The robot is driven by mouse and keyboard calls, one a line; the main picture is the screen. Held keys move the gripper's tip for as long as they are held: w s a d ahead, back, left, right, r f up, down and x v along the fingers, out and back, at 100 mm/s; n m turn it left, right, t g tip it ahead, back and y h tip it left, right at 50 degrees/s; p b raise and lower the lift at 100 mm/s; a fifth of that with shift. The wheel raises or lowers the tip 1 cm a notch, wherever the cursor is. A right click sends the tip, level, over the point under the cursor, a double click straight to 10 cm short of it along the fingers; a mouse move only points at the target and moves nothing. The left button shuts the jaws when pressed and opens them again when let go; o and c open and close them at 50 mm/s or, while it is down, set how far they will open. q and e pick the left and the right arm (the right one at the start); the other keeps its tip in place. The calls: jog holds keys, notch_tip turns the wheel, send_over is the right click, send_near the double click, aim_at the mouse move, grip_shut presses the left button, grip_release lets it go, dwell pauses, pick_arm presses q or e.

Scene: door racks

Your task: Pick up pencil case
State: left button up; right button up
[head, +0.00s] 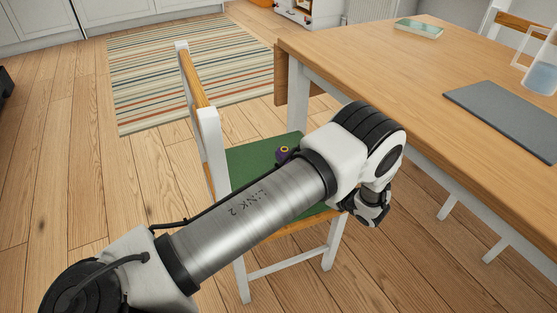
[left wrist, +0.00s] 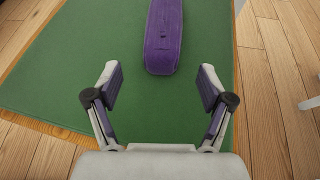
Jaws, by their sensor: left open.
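A purple pencil case (left wrist: 163,40) lies on the green seat (left wrist: 60,80) of a chair in the left wrist view. Its far end runs out of the top of that view. In the head view only a small purple part of the pencil case (head: 282,156) shows above my left arm, which hides the rest. My left gripper (left wrist: 160,84) is open and empty, with its two fingers apart on either side of the line of the case. My right gripper is not in view.
The white and wood chair (head: 209,150) stands beside a wooden table (head: 400,75). A striped rug (head: 180,70) lies behind the chair.

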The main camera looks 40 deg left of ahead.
pick_arm(q)
jog(key=shift+w+a, duration=0.2)
jog(key=shift+a, duration=0.15)
jog(key=shift+w+a, duration=0.1)
jog(key=shift+a, duration=0.2)
jog(key=b+x, duration=0.2)
jog(key=x, duration=0.4)
jog(key=shift+w+a+f, duration=0.15)
jog(key=shift+w+f, duration=0.05)
jog(key=shift+w, duration=0.05)
jog(key=shift+r, duration=0.1)
jog(key=c, duration=1.3)
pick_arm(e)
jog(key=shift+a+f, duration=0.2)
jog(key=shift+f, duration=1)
